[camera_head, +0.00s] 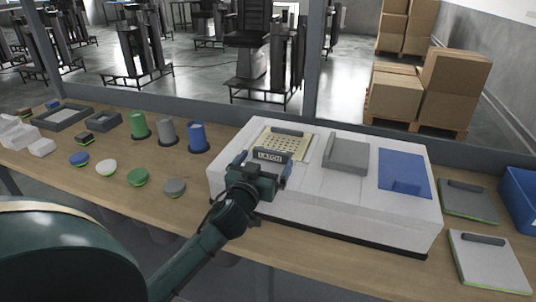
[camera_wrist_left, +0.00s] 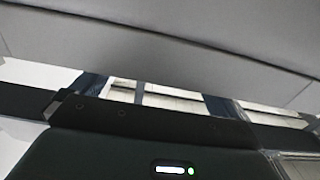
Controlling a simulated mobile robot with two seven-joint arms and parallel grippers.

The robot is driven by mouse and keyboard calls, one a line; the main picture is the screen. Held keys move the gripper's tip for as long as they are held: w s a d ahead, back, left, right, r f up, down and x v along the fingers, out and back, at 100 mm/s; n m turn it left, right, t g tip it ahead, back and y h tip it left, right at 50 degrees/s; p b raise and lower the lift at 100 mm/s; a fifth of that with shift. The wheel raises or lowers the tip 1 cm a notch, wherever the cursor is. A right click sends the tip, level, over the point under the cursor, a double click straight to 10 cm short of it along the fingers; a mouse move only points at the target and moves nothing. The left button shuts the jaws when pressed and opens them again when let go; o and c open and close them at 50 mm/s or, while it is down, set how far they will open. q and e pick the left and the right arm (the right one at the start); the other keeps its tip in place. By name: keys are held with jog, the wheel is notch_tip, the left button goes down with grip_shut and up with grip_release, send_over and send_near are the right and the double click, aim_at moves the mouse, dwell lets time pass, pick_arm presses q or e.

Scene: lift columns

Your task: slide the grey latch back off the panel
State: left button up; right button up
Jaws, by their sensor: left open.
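A white box-shaped unit (camera_head: 310,200) lies on the table. On its top are a beige perforated panel (camera_head: 295,147) with a dark grey bar (camera_head: 287,132) along its far edge, a grey stepped piece (camera_head: 346,155), and a blue panel (camera_head: 405,165). I cannot tell for sure which grey part is the latch. My left gripper (camera_head: 266,163) is open at the near edge of the beige panel, its fingers apart around a dark block with pale marks (camera_head: 271,155). In the left wrist view, a broad grey surface (camera_wrist_left: 160,40) lies close beyond the gripper (camera_wrist_left: 153,96). Contact is unclear.
Green, grey and blue cylinders (camera_head: 167,132) and several round pieces (camera_head: 138,177) stand left on the wooden table (camera_head: 120,210). Grey plates (camera_head: 485,260) and a blue bin (camera_head: 518,195) are at the right. A frame post (camera_head: 312,60) rises behind the unit.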

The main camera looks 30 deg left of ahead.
aim_at(273, 152)
pick_arm(q)
jog(key=shift+x, duration=1.4)
jog(key=shift+c, duration=0.2)
